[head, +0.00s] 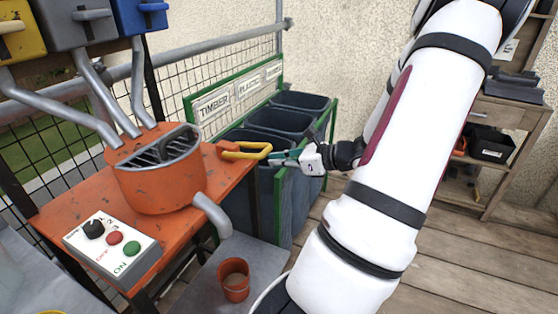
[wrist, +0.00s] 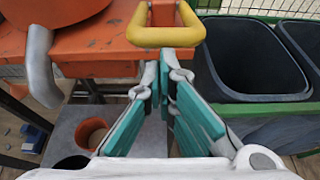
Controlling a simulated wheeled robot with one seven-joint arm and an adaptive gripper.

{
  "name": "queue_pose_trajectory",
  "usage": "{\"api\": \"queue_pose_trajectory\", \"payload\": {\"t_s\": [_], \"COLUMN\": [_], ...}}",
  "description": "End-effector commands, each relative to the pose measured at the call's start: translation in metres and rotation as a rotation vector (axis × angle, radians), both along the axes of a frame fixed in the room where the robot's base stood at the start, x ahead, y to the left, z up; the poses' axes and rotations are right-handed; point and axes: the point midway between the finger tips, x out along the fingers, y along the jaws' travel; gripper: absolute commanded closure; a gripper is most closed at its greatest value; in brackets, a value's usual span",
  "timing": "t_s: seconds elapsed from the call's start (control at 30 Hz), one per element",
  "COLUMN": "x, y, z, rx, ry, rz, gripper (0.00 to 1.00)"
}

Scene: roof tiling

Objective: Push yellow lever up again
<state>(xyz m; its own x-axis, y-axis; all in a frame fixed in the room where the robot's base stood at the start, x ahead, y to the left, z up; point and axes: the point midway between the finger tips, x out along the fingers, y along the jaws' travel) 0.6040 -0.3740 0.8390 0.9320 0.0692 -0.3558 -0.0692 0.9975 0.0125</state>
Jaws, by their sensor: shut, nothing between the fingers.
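The yellow lever (head: 250,150) is a looped handle on an orange mount at the right side of the orange drum (head: 160,180). In the wrist view the yellow lever (wrist: 165,37) is at the top centre, its bar running across. My gripper (head: 276,158) is at the right end of the lever in the head view, with teal finger pads. In the wrist view my gripper (wrist: 164,68) has its fingertips together, just below the bar in the picture. It holds nothing. I cannot tell whether the tips touch the lever.
A control box (head: 113,246) with a knob and red and green buttons sits on the orange table (head: 62,206). A grey spout (head: 213,215) hangs above a brown pot (head: 234,280). Dark bins (head: 280,122) in a green frame stand behind the gripper.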

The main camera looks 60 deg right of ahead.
Motion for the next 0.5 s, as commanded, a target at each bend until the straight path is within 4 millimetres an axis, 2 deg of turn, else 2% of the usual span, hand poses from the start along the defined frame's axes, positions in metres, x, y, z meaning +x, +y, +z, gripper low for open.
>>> {"api": "queue_pose_trajectory", "payload": {"t_s": [0.27, 0.5], "x": [0.002, 0.006], "y": [0.001, 0.002], "z": [0.019, 0.044], "rx": [-0.009, -0.023], "ry": [0.078, 0.214], "rz": [0.005, 0.008], "gripper": [1.0, 1.0]}}
